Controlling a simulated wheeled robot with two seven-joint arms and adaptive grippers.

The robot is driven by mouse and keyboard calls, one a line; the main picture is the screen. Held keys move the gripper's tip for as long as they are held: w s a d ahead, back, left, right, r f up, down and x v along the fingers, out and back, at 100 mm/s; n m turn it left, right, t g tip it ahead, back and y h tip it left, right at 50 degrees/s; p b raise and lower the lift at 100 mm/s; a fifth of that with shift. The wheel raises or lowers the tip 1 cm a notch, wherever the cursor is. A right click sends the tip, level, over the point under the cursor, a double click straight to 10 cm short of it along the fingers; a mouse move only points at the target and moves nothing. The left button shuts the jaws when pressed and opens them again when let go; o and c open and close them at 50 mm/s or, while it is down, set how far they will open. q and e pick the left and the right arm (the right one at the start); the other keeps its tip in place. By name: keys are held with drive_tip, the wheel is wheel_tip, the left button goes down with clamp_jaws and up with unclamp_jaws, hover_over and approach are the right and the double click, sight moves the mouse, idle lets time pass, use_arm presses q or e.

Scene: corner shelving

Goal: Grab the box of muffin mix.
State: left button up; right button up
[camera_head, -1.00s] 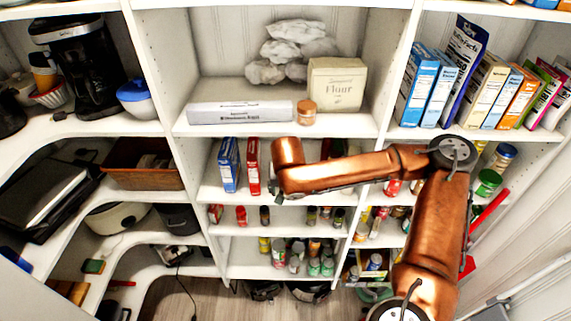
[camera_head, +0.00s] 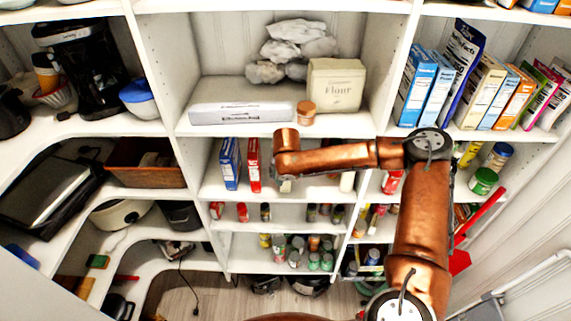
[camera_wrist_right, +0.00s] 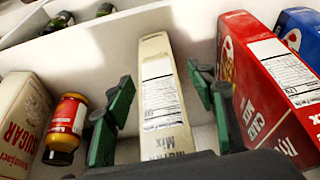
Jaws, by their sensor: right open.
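The cream muffin mix box (camera_wrist_right: 163,95) stands in the right wrist view, with "Mix" readable at its near end and a nutrition panel on its face. My right gripper (camera_wrist_right: 160,92) is open, with one green-padded finger on each side of the box. Gaps show between the fingers and the box. In the head view my copper right arm reaches to the shelf below the flour, and its wrist largely hides the gripper and the muffin mix box. My left gripper is not in view.
A red cake mix box (camera_wrist_right: 262,85) and a blue box (camera_wrist_right: 302,40) stand close right of the right finger. A flour bag (camera_head: 336,86) sits on the shelf above.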

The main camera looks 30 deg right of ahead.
drive_tip(key=shift+c, duration=0.4)
clamp_jaws()
idle(0.5)
